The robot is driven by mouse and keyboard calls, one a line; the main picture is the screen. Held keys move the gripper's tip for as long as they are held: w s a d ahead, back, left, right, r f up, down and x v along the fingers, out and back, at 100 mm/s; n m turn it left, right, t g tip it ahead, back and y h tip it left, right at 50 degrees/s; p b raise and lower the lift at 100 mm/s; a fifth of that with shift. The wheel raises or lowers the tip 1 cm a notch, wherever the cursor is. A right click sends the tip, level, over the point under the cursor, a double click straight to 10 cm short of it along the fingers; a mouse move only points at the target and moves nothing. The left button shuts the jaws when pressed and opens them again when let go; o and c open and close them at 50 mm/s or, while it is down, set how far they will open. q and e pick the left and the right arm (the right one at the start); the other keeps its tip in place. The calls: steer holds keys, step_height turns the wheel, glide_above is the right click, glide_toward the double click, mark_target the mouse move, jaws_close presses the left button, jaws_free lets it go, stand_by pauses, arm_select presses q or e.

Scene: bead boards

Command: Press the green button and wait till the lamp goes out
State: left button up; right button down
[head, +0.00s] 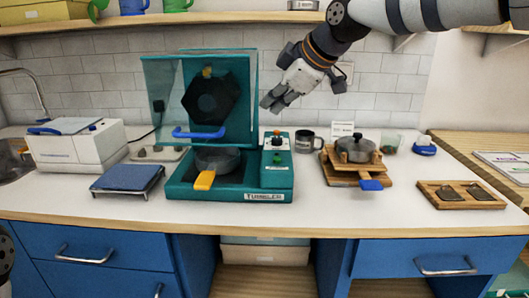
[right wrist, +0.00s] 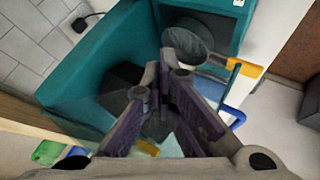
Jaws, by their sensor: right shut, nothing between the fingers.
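The teal machine marked Tumbler (head: 180,190) stands on the counter with its see-through lid (head: 165,90) raised. A pan (head: 217,160) with a yellow handle sits in its bay. On the control panel (head: 278,182) at its right, a small green button (head: 277,158) shows below a red-orange part (head: 276,134); I cannot tell whether that part is a lit lamp. My right gripper (head: 272,104) is shut and empty, above the panel and apart from it. In the right wrist view, the shut fingers (right wrist: 168,72) show over the machine; the button cannot be made out. My left gripper is out of view.
The raised lid stands just left of my right gripper. A dark mug (head: 307,142) stands right of the panel, then a lidded pot (head: 355,149) on a wooden stand. A white machine (head: 75,148) and a blue-topped platform (head: 128,178) are at left. A shelf (head: 200,17) runs above.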

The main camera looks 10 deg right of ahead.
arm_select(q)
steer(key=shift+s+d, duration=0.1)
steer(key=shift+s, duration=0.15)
arm_select(e)
steer(key=shift+s+d, duration=0.15)
steer(key=shift+s, duration=0.15)
glide_above(275, 159)
step_height(275, 159, down, 7)
steer(key=shift+s+f, duration=0.1)
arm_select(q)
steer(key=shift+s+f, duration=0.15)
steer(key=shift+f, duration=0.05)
arm_select(e)
steer(key=shift+f, duration=0.8)
steer(key=shift+f, duration=0.15)
stand_by(0.4)
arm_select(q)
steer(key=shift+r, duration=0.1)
arm_select(e)
steer(key=shift+f, duration=0.25)
